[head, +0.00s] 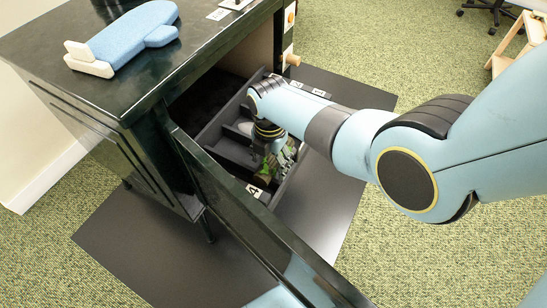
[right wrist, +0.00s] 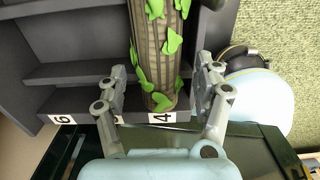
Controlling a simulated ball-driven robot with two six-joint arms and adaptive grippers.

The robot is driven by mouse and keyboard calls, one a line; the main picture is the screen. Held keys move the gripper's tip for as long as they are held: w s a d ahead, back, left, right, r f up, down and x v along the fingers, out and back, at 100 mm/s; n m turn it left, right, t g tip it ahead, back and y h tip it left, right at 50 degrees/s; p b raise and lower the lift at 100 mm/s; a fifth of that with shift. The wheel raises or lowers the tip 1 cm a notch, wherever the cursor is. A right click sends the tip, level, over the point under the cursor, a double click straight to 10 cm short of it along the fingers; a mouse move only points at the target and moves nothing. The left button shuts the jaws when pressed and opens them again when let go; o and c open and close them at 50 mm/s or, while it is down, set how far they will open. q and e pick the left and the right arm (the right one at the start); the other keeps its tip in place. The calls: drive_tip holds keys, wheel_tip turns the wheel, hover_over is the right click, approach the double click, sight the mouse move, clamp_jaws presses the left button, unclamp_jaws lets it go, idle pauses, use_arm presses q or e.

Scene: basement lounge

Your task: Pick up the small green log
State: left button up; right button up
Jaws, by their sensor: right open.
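The small log (right wrist: 160,50) is brown with bark lines and bright green leaves. In the right wrist view it stands out lengthwise between the fingers of my right gripper (right wrist: 163,88), which is open. A gap shows on both sides of the log, and the fingers do not appear to touch it. In the head view the log (head: 266,171) is partly hidden by my right gripper (head: 281,158), which is down in a dark compartment tray (head: 232,152). My left gripper is not in view.
The tray has several compartments with number labels, among them a 4 (head: 253,190). A dark mat (head: 150,245) lies on the green carpet.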

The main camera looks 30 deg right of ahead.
drive_tip(key=shift+f, duration=0.6)
drive_tip(key=shift+r, duration=0.1)
drive_tip(key=c, duration=1.4)
drive_tip(key=shift+o, duration=0.2)
